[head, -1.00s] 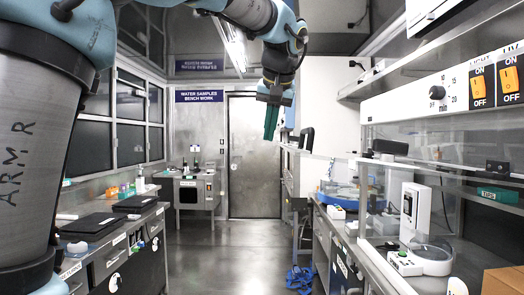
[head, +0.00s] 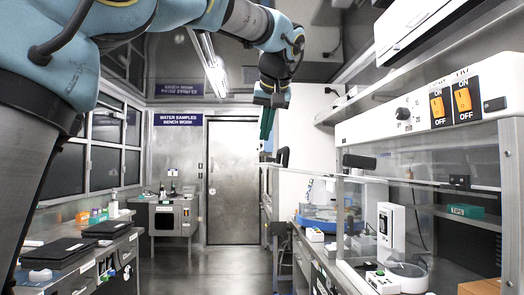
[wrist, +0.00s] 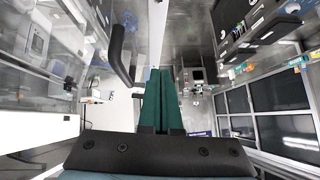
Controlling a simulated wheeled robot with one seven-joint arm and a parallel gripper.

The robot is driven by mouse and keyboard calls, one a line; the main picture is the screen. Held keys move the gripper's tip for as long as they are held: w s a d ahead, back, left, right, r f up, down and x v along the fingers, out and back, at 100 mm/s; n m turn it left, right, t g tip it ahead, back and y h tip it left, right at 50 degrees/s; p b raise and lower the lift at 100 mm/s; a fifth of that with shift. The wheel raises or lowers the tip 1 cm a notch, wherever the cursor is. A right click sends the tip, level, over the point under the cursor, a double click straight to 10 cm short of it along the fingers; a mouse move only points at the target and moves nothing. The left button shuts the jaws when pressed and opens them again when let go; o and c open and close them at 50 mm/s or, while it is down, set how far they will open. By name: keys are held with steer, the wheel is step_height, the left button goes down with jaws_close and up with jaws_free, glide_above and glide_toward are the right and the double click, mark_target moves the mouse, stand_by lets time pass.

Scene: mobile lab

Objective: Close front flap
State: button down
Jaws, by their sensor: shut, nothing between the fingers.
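The front flap (head: 400,185) looks like a clear panel on the cabinet at right. It stands out from the cabinet, raised and roughly level, above the bench. One black handle (head: 282,157) shows near its far left end and another (head: 359,161) nearer the cabinet. My gripper (head: 266,128) has green fingers that point down, shut and empty, just left of and above the far handle in the head view. In the wrist view the fingers (wrist: 160,100) lie together, with a black curved handle (wrist: 120,55) to their left, apart from them. Whether the fingers touch the panel I cannot tell.
The cabinet's switch panel (head: 455,100) is above the flap. A white device (head: 390,225) stands on the right bench. A left bench (head: 100,255) holds black cases and bottles. The floor (head: 210,270) between is clear up to a metal door (head: 232,180).

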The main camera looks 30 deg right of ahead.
steer(key=f, duration=0.2)
steer(key=w+f, duration=0.1)
steer(key=f, duration=0.1)
steer(key=shift+w+f, duration=0.2)
steer(key=shift+f, duration=0.45)
steer(key=shift+f, duration=0.1)
